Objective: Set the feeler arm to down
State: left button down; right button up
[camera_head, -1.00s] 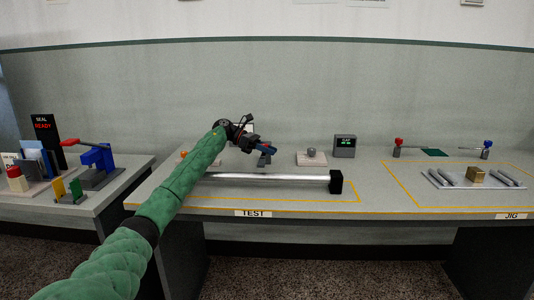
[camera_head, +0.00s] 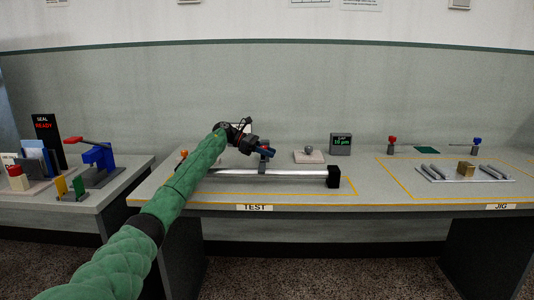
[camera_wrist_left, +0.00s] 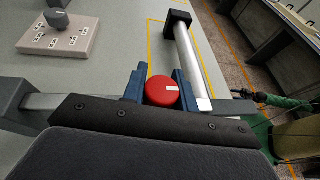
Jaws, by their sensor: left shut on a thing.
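The feeler arm (camera_head: 263,164) is a grey piece under my left gripper, reaching down to the steel bar in the head view; contact between them cannot be told for sure. Its red knob (camera_wrist_left: 161,92) sits between the blue fingers in the left wrist view. My left gripper (camera_head: 266,151) is shut on this knob, and it also shows in the left wrist view (camera_wrist_left: 160,88). The steel bar (camera_head: 290,172) lies along the test table with a black end block (camera_head: 333,176). The gap display (camera_head: 341,144) reads 10 µm in green. My right gripper is not in view.
A pale plate with a grey knob (camera_head: 309,156) stands behind the bar. The jig (camera_head: 466,174) with a brass block lies at right inside yellow lines. A blue press (camera_head: 100,160) stands on the left table. Table space between bar and jig is clear.

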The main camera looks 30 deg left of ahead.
pick_arm(q)
jog(key=c, duration=1.1)
grip_release()
jog(key=shift+v, duration=3.95)
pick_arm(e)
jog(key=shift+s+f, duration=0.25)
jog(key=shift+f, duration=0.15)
pick_arm(q)
jog(key=shift+n, duration=0.3)
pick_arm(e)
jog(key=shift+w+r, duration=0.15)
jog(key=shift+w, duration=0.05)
